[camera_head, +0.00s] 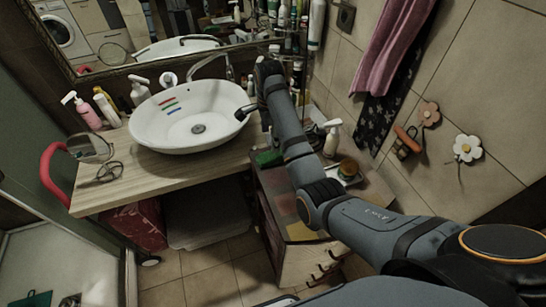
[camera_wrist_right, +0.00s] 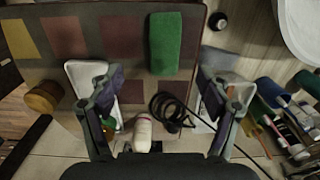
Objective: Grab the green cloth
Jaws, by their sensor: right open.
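The green cloth (camera_wrist_right: 166,44) is a flat, folded rectangle lying on the patterned cabinet top in the right wrist view, ahead of the fingers. In the head view, a small part of the green cloth (camera_head: 267,158) shows to the left of my right arm, which hides the rest. My right gripper (camera_wrist_right: 160,85) is open and empty, its two fingers spread on either side of the cloth's line and apart from it. In the head view my right gripper (camera_head: 250,107) is beside the basin's right rim, partly hidden by its arm. My left gripper is in neither view.
The white basin (camera_head: 191,114) stands on the wooden counter (camera_head: 180,166). A white pump bottle (camera_head: 332,138) and a brown-lidded jar (camera_head: 348,169) stand right of my arm.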

